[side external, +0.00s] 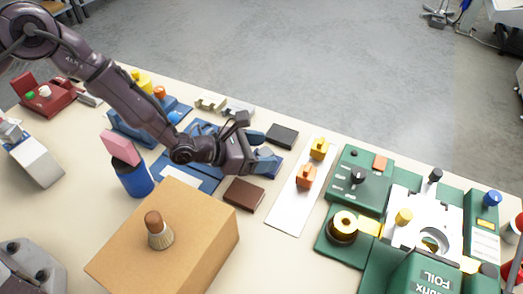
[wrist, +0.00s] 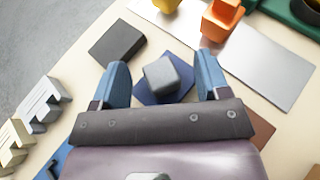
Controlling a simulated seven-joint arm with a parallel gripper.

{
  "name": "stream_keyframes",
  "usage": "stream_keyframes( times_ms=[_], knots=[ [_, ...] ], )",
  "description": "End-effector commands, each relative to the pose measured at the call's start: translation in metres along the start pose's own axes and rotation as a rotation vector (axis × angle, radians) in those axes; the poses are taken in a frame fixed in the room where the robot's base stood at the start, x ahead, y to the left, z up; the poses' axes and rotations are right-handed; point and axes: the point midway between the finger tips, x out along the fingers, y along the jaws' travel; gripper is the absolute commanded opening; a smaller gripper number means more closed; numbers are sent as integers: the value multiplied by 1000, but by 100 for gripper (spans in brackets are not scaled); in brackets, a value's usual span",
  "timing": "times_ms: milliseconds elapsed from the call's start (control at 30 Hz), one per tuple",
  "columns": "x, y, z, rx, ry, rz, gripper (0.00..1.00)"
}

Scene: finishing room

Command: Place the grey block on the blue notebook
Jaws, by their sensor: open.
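The grey block (wrist: 161,76) is a small cube in the wrist view, between my gripper's two blue fingers with room on both sides. It appears to rest on the blue notebook (wrist: 179,95), a dark blue square whose edges show around it; the contact underneath is hidden. My gripper (wrist: 162,78) is open, with its fingers apart on either side of the block. In the side view my gripper (side external: 266,158) is low over the blue notebook (side external: 273,163). The block cannot be made out there.
A black notebook (side external: 282,136) and a brown notebook (side external: 243,194) lie close to either side of my gripper. A white strip (side external: 288,211) with orange and yellow pieces lies to the right. A cardboard box (side external: 195,236) with a brush on it stands in front.

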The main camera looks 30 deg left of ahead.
Motion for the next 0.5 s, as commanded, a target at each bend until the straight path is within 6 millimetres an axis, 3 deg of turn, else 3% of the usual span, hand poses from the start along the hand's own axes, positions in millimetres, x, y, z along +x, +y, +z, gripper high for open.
stream_keyframes(
  times_ms=[200,300,500],
  knots=[
    [-32,1,2,0,2,2,69],
    [-38,1,25,3,-1,1,69],
    [-50,0,53,0,0,1,69]
  ],
)
